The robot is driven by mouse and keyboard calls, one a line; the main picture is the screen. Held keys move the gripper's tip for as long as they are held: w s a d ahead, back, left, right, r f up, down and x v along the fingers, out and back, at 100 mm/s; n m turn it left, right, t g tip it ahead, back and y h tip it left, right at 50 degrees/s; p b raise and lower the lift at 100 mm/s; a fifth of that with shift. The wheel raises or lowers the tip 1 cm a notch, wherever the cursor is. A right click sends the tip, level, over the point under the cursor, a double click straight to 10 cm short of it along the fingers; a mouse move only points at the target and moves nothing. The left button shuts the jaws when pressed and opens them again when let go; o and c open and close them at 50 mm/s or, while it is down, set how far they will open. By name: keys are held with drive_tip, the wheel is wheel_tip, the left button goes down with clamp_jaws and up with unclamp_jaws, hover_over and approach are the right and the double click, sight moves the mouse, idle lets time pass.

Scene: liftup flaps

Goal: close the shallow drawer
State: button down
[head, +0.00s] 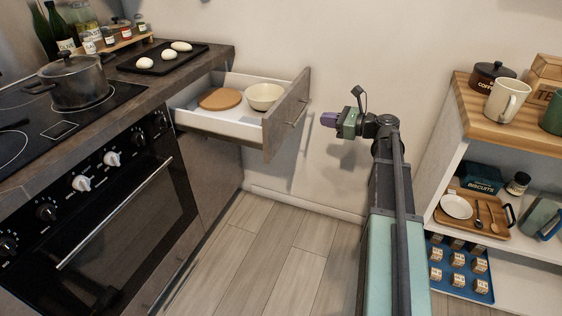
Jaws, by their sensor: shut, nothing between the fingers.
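The shallow drawer (219,126) is pulled out to the right from the counter unit, just below the worktop.
A worktop with a dark tray (163,62) of white items and a hob with a pot (74,82) is at left, above an oven (100,210). A shelf unit (447,160) with mugs and trays stands at right. The wooden floor (262,250) between is clear.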

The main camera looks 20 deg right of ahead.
drive_tip(key=s+f+y+b, duration=0.2)
drive_tip(key=s+f+b, duration=0.1)
drive_tip(key=s+f, duration=0.15)
approach(279, 127)
drive_tip(key=shift+m, duration=0.3)
drive_tip(key=x, duration=0.7)
drive_tip(key=shift+w+a+p, duration=0.15)
drive_tip(key=shift+w+p, duration=0.1)
drive_tip(key=shift+p, duration=0.05)
